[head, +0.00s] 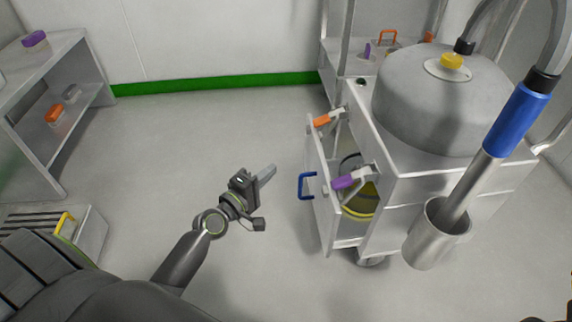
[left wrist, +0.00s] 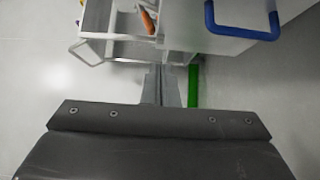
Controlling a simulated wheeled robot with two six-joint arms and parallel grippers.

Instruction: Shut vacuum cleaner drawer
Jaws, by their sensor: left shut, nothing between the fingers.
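The vacuum cleaner (head: 440,100) is a pale grey cart with a domed top, at the right of the head view. Its drawer (head: 320,205) stands pulled out on the cart's left side, with a gap behind its front panel. A blue handle (head: 304,186) is on that front; the handle also shows at the top right of the left wrist view (left wrist: 243,34). A round yellow-and-dark item (head: 360,198) shows inside. My left gripper (head: 268,172) is shut and empty, left of the handle and apart from it. My right gripper is not in view.
Orange (head: 322,121) and purple (head: 344,182) clips sit by the drawer's upper edges. A hose wand with a blue grip (head: 515,120) stands in a metal cup (head: 437,235) on the cart. A shelf unit (head: 60,150) is at left. The floor between is clear.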

